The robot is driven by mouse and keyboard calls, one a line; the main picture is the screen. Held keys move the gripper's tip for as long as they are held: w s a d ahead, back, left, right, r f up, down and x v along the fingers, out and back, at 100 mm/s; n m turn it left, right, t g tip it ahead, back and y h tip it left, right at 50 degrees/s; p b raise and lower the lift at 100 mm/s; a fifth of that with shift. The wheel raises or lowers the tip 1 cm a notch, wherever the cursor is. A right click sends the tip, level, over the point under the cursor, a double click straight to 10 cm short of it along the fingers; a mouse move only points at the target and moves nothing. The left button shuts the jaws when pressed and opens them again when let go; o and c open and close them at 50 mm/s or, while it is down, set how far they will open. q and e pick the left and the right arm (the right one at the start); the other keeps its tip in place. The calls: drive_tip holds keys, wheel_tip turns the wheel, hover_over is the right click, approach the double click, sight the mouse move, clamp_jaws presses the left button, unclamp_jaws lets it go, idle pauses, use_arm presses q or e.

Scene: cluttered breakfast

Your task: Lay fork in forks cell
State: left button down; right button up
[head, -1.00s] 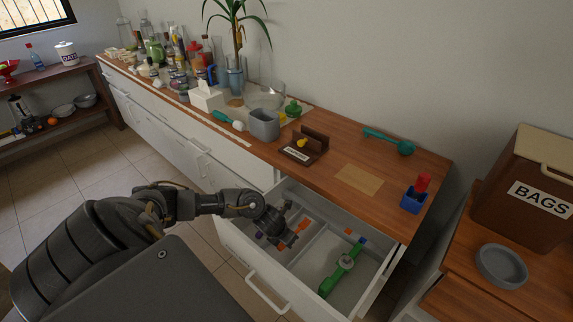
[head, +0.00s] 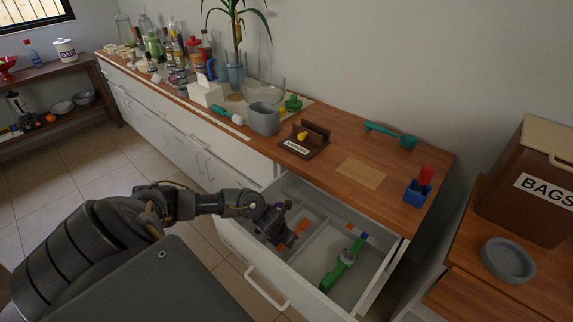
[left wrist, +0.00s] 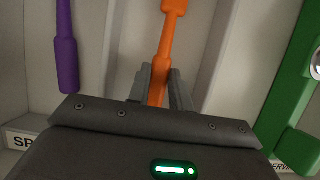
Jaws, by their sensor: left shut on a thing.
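My left gripper (head: 284,240) is down in the open drawer (head: 312,250), at its left part. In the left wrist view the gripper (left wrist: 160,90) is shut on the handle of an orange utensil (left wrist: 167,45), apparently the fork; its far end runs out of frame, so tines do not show. The orange piece also shows beside the gripper in the head view (head: 302,226). It lies over a compartment between pale dividers; I cannot tell whether it touches the floor. A purple utensil (left wrist: 66,50) lies in the compartment to the left. My right gripper is not in view.
A green utensil (head: 344,264) lies in the drawer's right compartment. A partly hidden label starting "SP" (left wrist: 18,139) is at lower left in the wrist view. Above, the counter holds a grey container (head: 264,119), a brown holder (head: 305,140) and a blue holder (head: 416,193).

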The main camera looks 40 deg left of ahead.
use_arm(q)
drive_tip(key=shift+f+b, duration=0.4)
idle(0.3)
drive_tip(key=c, duration=0.6)
unclamp_jaws()
